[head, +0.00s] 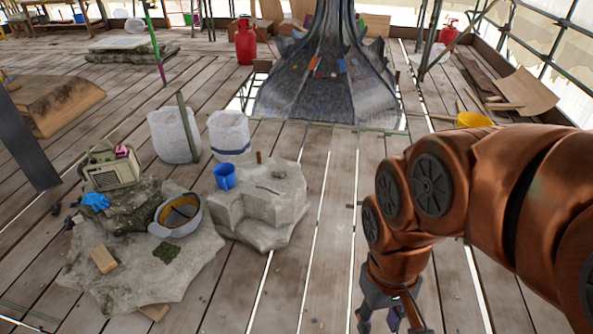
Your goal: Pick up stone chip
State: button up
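I cannot pick out a stone chip with certainty. A pale, flat stone slab (205,262) lies on the planks at the lower left, with a tan block (104,260) and a dark green patch (167,252) on it. A stepped stone block (262,218) stands to its right, with a blue mug (224,177) and a thin dark item (268,189) on top. My gripper (391,325) points down at the bottom edge, right of both stones and apart from them. Its fingertips are cut off by the frame, so its opening is unclear.
Two white sacks (173,138) stand behind. The spire base (325,95) and a red canister (245,45) are farther back. Planks between the stones and my arm are clear.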

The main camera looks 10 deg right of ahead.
aim_at(279, 172)
jog(key=u, duration=0.2)
jog(key=i, duration=1.1)
jog(key=u, duration=0.25)
jog(key=i, duration=1.3)
jog(key=u, duration=0.05)
